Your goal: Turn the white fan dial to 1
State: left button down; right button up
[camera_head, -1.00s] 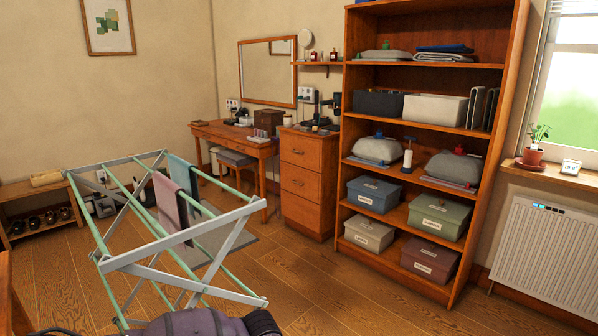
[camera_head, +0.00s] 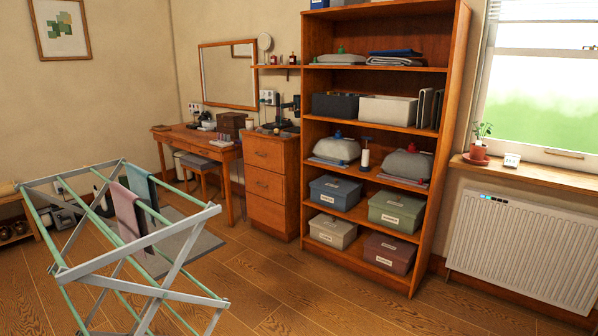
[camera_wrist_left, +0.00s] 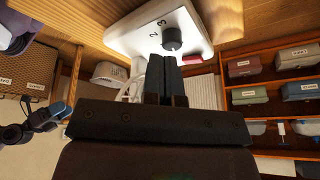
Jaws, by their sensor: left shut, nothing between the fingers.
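In the left wrist view, a white panel or base (camera_wrist_left: 128,38) carries a round dark dial (camera_wrist_left: 172,38). The numbers 2 and 3 are printed beside the dial. I cannot see a 1, and I cannot tell where the dial points. My left gripper (camera_wrist_left: 166,62) is shut and empty, with its dark fingertips just below the dial in the picture. I cannot tell whether they touch it. The rest of the fan is not clearly visible.
In the head view, a drying rack (camera_head: 152,238) with cloths stands at the left front. A desk (camera_head: 190,143), drawer unit (camera_head: 270,185) and shelf with boxes (camera_head: 447,150) line the back. A radiator (camera_head: 520,250) is below the window at right. Wooden floor (camera_head: 300,295) is clear in front of the shelf.

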pick_arm(q)
jog(key=shift+w+d+f+n+t+h+b, duration=0.15)
jog(key=shift+d+f+n+b, duration=0.3)
jog(key=shift+f, duration=0.45)
jog(key=shift+w+d+f+n+t+h+b, duration=0.1)
jog(key=shift+d+f+n+h+b, duration=0.1)
jog(key=shift+f+n+b, duration=0.55)
jog(key=shift+w+d+f+n+t+h+b, duration=0.1)
jog(key=shift+d+f+n+h+b, duration=0.2)
jog(key=shift+f, duration=0.75)
jog(key=shift+w+f, duration=0.1)
jog(key=shift+f, duration=0.3)
pick_arm(e)
jog(key=shift+w+a+f, duration=0.1)
jog(key=shift+w+f, duration=0.05)
jog(key=shift+f, duration=0.45)
jog(key=shift+w+a+f, duration=0.1)
jog(key=shift+w+f, duration=0.05)
jog(key=shift+f, duration=0.45)
pick_arm(q)
jog(key=shift+w+d+b, duration=0.2)
jog(key=shift+d+b, duration=0.15)
pick_arm(e)
jog(key=shift+s+d+f, duration=0.15)
jog(key=shift+s+f, duration=0.05)
jog(key=shift+f, duration=0.15)
